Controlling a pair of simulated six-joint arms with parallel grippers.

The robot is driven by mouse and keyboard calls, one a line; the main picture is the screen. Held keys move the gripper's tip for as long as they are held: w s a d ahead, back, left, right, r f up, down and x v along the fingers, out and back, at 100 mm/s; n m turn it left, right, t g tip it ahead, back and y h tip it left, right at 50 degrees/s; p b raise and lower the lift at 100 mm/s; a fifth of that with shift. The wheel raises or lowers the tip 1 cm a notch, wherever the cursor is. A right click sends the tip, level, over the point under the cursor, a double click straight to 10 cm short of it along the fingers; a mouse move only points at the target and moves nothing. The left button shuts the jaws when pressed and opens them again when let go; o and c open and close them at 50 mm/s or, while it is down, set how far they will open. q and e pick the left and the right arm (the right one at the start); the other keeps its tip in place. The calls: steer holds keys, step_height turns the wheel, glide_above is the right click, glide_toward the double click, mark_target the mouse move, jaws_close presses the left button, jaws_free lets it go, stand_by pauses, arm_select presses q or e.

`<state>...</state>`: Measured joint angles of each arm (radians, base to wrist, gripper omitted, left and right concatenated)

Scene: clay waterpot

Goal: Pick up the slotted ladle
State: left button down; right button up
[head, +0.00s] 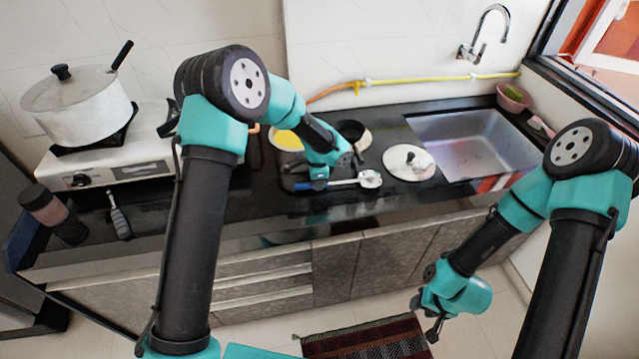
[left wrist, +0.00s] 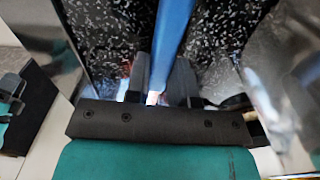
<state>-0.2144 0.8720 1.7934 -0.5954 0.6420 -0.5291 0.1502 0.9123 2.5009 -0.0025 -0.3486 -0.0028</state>
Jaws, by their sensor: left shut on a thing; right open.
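The slotted ladle (head: 370,179) lies across the dark counter in the head view, with its pale slotted head to the right and a blue handle to the left. My left gripper (head: 318,183) is over the handle and shut on it. In the left wrist view the blue handle (left wrist: 174,35) runs between the two fingers of my left gripper (left wrist: 163,88). I cannot tell whether the ladle is lifted off the counter. My right gripper (head: 435,325) is open and empty, low in front of the cabinets.
A pot with yellow contents (head: 287,141) stands close behind my left gripper. A white lid (head: 408,162) lies to the right, beside the sink (head: 480,143). A gas stove (head: 105,155) with a large lidded pot (head: 78,103) is at the left. A dark-handled utensil (head: 119,218) and a jar (head: 50,212) are nearer.

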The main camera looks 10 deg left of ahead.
arm_select(q)
step_height(320, 180, up, 3)
steer(key=shift+r, duration=0.1)
steer(key=s+d+r, duration=0.1)
steer(key=s+d, duration=0.2)
steer(key=s, duration=1.2)
steer(key=shift+s+d, duration=0.15)
steer(key=shift+s, duration=0.2)
